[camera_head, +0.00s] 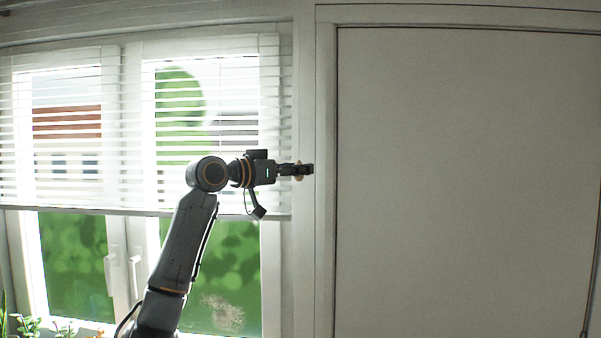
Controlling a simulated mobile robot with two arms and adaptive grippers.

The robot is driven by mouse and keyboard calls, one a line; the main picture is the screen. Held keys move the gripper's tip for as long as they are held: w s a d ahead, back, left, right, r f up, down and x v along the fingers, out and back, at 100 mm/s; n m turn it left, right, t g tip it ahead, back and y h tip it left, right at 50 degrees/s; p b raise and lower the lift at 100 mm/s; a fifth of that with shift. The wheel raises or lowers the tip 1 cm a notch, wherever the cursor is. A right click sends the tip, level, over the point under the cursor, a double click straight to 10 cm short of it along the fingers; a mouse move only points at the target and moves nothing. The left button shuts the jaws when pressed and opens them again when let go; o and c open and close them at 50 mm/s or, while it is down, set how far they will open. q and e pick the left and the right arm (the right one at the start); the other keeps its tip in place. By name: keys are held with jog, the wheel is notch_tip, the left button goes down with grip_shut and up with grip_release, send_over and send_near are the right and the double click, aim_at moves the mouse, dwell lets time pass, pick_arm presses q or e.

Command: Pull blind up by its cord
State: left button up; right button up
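The white slatted blind (70,190) hangs over the upper part of the window, and its bottom rail (100,210) is above the lower panes. A small tan knob (299,179), apparently the cord's end, shows just above and below the fingers of my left gripper (303,169). The gripper points right, at the wall strip right of the blind, and looks shut on the knob. The fingers hide most of the knob. The thin cord itself is hardly visible against the pale wall. My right gripper is not in view.
The window handles (110,272) are below the blind, left of my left arm. Green plants (28,325) stand at the lower left. A large pale panel (465,180) with a frame fills the right side. A dark cable (588,300) hangs at the far right.

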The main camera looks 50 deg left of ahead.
pick_arm(q)
jog(key=shift+s, duration=0.1)
jog(key=shift+w+f, duration=0.2)
jog(key=shift+w, duration=0.05)
jog(key=s+d, duration=0.1)
jog(key=s, duration=1.1)
jog(key=shift+s+r, duration=0.15)
jog(key=shift+s, duration=0.15)
jog(key=shift+w, duration=0.1)
